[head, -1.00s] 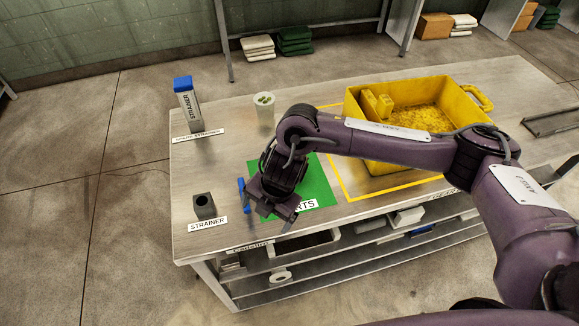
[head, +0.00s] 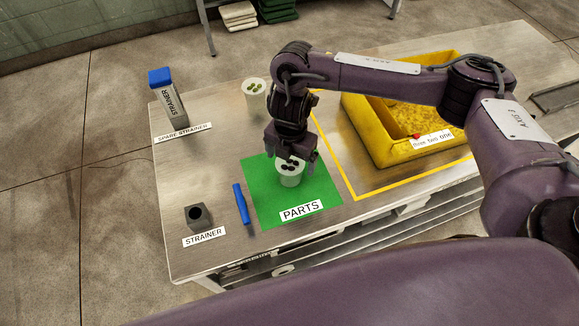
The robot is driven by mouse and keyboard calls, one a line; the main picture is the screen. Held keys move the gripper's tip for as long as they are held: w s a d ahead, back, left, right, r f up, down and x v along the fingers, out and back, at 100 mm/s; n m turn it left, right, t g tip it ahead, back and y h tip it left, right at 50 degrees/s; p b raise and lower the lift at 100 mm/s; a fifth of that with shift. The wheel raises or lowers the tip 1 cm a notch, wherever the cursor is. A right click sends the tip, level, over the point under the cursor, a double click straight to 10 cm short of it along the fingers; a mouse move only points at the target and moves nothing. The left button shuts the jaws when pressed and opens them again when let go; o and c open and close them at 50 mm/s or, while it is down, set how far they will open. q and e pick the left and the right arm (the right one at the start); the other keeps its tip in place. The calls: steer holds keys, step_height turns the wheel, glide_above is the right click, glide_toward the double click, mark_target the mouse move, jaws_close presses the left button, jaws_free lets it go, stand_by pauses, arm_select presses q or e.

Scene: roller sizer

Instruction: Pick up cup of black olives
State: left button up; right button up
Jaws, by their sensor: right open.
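The cup of black olives (head: 290,177) is a white cup with dark olives at its top. It stands upright on the green mat labelled PARTS (head: 267,204) in the head view. My right gripper (head: 291,160) is open and points down at the cup's top, with its fingers at the rim. I cannot tell whether the fingers touch the cup. My left gripper is not in view.
A cup of green olives (head: 255,101) stands behind the mat. A blue tool (head: 241,204) lies left of the mat. A grey strainer block (head: 198,217), a spare strainer (head: 172,106) and a yellow bin (head: 374,149) are on the steel table (head: 207,168).

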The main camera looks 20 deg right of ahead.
mark_target(290, 162)
step_height(290, 162, down, 4)
steer(key=shift+s+a+b, duration=0.1)
steer(key=shift+b, duration=0.3)
steer(key=shift+f, duration=0.35)
steer(key=c, duration=0.8)
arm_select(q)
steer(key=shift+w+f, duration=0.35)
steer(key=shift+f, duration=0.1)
arm_select(e)
steer(key=c, duration=0.3)
